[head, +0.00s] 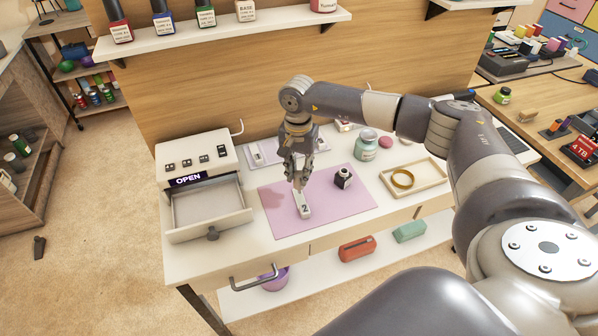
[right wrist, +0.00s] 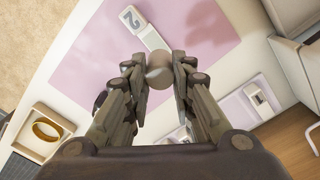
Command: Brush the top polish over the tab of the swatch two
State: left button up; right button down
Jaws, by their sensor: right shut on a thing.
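The swatch two (head: 305,211) is a light block marked "2" lying on the pink mat (head: 335,207). It also shows in the right wrist view (right wrist: 130,18), where its narrow tab (right wrist: 152,38) points toward my fingers. My right gripper (head: 299,182) points down just above the tab. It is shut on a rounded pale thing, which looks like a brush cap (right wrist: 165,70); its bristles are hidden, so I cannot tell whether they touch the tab. A small dark polish bottle (head: 343,178) stands on the mat to the right. My left gripper is out of view.
An open drawer box (head: 205,185) labelled "OPEN" stands left of the mat. A tray with a gold ring (head: 403,179) and a teal jar (head: 366,145) are to the right. A pale panel (head: 262,153) lies behind. A bottle shelf (head: 225,29) hangs above.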

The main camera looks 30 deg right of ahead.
jog(key=shift+r+p, duration=1.1)
jog(key=shift+r, duration=1.25)
